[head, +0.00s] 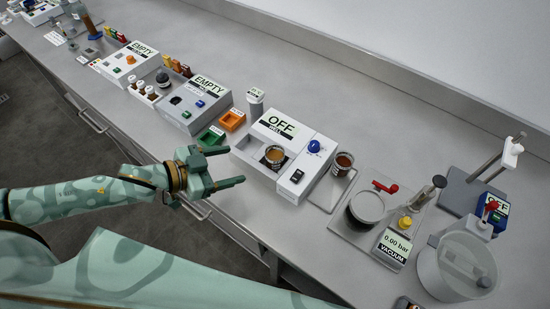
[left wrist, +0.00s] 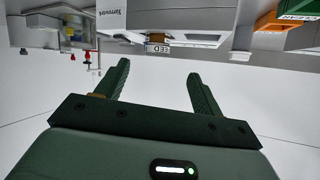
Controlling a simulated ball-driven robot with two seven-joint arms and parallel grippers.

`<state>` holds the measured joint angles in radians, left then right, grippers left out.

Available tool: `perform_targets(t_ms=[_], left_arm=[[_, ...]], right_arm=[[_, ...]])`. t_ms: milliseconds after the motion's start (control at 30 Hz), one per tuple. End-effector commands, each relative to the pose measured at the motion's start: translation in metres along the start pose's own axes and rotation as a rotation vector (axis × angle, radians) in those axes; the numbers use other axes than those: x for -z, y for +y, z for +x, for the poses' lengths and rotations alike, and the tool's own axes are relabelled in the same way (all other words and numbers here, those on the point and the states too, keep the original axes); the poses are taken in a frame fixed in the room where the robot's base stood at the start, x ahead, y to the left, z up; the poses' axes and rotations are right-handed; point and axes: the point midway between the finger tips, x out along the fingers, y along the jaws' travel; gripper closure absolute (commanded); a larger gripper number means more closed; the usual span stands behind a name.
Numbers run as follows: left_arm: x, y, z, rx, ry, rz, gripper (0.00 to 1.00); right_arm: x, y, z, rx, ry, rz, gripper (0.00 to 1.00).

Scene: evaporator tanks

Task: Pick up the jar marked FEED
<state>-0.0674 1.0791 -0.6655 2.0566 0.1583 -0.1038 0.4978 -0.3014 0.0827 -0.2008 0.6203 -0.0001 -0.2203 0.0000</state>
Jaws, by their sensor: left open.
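My left gripper (head: 235,166) is open and empty at the front edge of the bench, its fingers pointing right in the head view. In the left wrist view its two fingers (left wrist: 153,88) stand apart with nothing between them. Beyond them is a small brown jar with a white FEED label (left wrist: 159,48), seen upside down. In the head view one brown-filled jar (head: 274,157) stands on the white OFF unit, and another (head: 342,164) stands on a flat plate to its right. Their labels are too small to read there. My right gripper is not in view.
The white OFF unit (head: 270,133) lies just beyond my left gripper. Green (head: 210,137) and orange (head: 232,120) trays are to its left. The vacuum station (head: 388,250) with a red lever (head: 385,187) is to the right. The bench front between them is bare.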

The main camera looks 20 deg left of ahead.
Motion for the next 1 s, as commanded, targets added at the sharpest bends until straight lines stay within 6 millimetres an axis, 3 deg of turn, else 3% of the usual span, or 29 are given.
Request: perform_targets(t_ms=[133, 267, 367, 700, 1000], left_arm=[[0.003, -0.014, -0.021, -0.07, 0.02, -0.073, 0.33], [0.004, -0.017, -0.021, -0.087, 0.03, -0.101, 0.33], [0.005, -0.017, -0.007, -0.087, 0.034, -0.103, 0.33], [0.007, -0.009, 0.07, -0.088, 0.032, -0.101, 0.33], [0.01, -0.004, 0.099, -0.088, 0.032, -0.099, 0.33]], right_arm=[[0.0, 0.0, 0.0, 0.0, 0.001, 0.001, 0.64], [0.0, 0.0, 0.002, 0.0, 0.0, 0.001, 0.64], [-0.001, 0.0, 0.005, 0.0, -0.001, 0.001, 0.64], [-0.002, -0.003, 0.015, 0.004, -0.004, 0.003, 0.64], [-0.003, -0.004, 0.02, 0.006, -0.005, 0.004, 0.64]])
